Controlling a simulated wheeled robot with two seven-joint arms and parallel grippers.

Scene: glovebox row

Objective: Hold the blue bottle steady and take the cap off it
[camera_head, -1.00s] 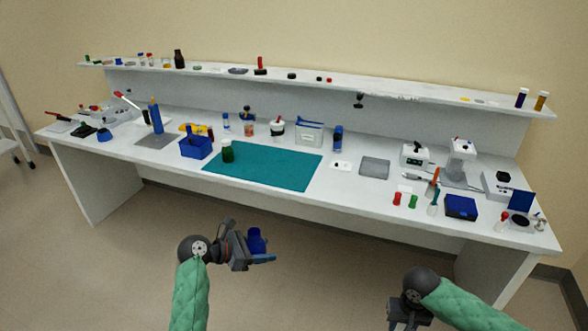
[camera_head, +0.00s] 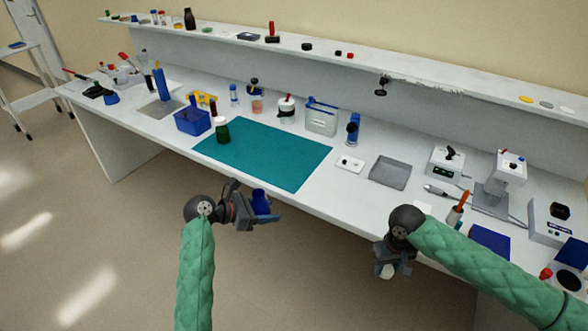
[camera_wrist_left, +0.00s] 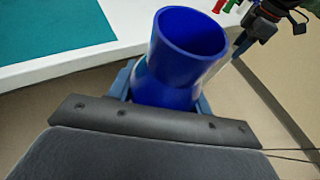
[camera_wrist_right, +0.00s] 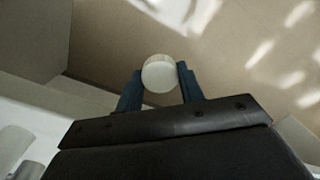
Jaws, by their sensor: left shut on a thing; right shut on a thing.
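The blue bottle (camera_head: 261,201) is held by my left gripper (camera_head: 262,214) in front of the bench, above the floor. In the left wrist view the bottle (camera_wrist_left: 168,80) stands between the blue fingers, slightly tilted, with its wide mouth open and no cap on it. My right gripper (camera_head: 388,264) is apart from the bottle, off to the right. It is shut on a round white cap (camera_wrist_right: 160,76), seen between its two fingertips in the right wrist view. The cap also shows as a small pale spot in the head view (camera_head: 387,272).
The white bench lies beyond both grippers, with a teal mat (camera_head: 265,155) whose middle is clear. Open floor lies below the grippers.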

